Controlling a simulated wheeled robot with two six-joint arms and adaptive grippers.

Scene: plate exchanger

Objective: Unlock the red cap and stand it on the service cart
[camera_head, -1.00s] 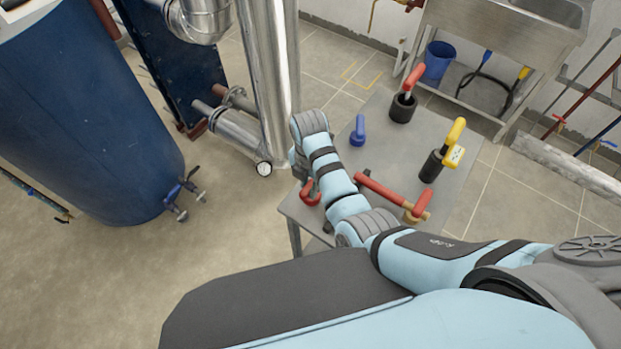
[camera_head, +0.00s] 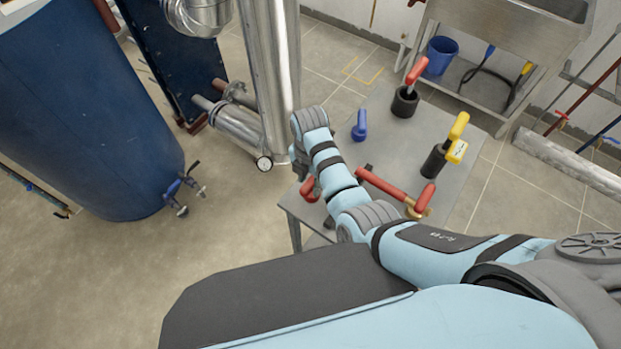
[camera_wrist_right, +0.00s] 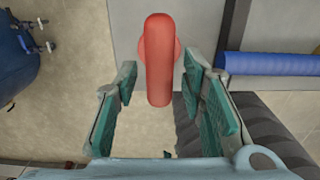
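A red piece with a long grip on a rounded base (camera_wrist_right: 158,60), which looks like the red cap, lies between the fingers of my right gripper (camera_wrist_right: 160,88) in the right wrist view. The fingers are apart, with a gap visible on both sides of it. In the head view a red piece (camera_head: 309,189) shows at the left edge of the grey service cart (camera_head: 385,148), partly behind my right arm. I cannot be sure it is the same piece. The arm hides my right gripper there. My left gripper is in neither view.
On the cart stand a blue-handled piece (camera_head: 359,126), a red-handled black cylinder (camera_head: 405,101), a yellow-handled black cylinder (camera_head: 435,160) and a red bar with a brass fitting (camera_head: 383,185). A blue tank (camera_head: 85,110) and steel column (camera_head: 268,80) stand left of the cart.

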